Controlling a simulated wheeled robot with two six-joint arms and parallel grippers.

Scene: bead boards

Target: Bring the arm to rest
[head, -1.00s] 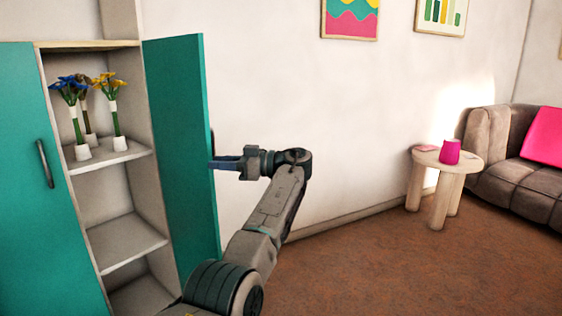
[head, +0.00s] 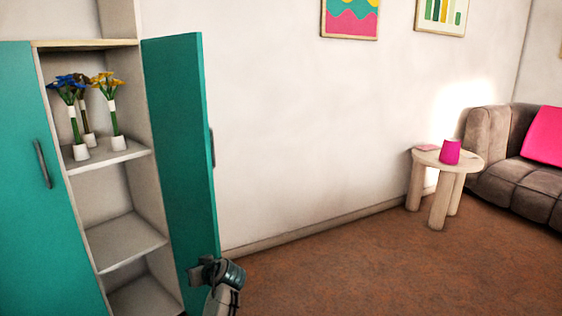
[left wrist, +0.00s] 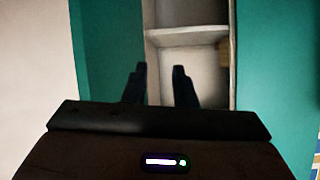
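My left gripper (left wrist: 160,72) shows in the left wrist view with its two dark fingers apart and nothing between them. Beyond the fingers lie the pale shelves of the cabinet (left wrist: 190,36) between teal panels. In the head view, part of my arm shows low down, in front of the foot of the open teal door (head: 180,150); I cannot make out its fingertips there. The cabinet's left door (head: 25,220) shows at the left edge with a dark handle. My right gripper is in neither view.
Several blue and yellow flowers in white pots (head: 81,152) stand on the upper shelf (head: 110,160); the lower shelf (head: 125,240) is empty. A round side table (head: 428,158) with a pink cup (head: 450,151) and a sofa (head: 490,130) stand at the right. The floor between is clear.

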